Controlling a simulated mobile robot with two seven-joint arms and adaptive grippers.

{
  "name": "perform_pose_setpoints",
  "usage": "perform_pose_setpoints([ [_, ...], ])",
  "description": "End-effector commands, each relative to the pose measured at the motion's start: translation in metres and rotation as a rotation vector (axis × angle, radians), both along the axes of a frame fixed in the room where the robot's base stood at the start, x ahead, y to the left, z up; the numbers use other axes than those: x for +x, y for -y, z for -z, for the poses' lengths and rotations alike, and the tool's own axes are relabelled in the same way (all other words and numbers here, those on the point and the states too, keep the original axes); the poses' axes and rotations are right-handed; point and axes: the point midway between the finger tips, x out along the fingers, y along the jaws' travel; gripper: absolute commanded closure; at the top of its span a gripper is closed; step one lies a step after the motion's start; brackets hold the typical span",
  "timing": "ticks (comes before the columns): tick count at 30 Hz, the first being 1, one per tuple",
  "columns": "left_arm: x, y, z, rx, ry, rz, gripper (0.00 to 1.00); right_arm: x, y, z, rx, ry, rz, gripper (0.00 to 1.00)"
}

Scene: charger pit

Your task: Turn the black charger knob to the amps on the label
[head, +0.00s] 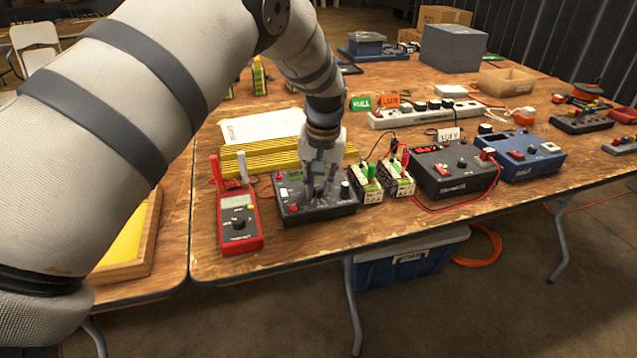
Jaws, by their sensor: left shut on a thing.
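A dark grey charger (322,212) lies flat near the front edge of the wooden table. It has a red button at its front left and a post at its right end. My left gripper (318,192) points down over the middle of its top face, with its fingers shut on what appears to be the black knob, which they mostly hide. The knob's pointer and scale cannot be read. Two batteries with pale labels (368,188) stand right of the charger; the label print is too small to read. My right gripper is not in view.
A red multimeter (239,218) lies close left of the charger, with yellow ribbed strips (262,160) behind. A second dark charger (455,176) with a red cable and a blue charger (522,154) stand right. A power strip (425,112) lies behind.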

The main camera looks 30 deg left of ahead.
Motion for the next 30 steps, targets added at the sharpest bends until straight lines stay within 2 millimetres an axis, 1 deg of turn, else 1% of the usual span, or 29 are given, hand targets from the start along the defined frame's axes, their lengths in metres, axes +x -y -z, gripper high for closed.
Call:
perform_pose_setpoints([
  [6, -0.0007, -0.0006, 0.0008, 0.013, -0.017, 0.102, 1.0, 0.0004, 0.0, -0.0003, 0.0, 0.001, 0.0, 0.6],
  [12, -0.0007, -0.0004, 0.0008, 0.019, -0.025, 0.153, 1.0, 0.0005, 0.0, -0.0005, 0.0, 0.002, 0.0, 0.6],
  [28, -0.0008, -0.0005, 0.0009, 0.021, -0.027, 0.171, 1.0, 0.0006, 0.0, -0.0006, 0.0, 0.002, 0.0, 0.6],
  [29, -0.0008, -0.0005, 0.0009, 0.021, -0.026, 0.17, 0.76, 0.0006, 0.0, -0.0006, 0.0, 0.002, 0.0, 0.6],
  [30, -0.0007, -0.0005, 0.0009, 0.021, -0.026, 0.17, 0.67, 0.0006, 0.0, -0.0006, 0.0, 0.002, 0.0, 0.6],
])
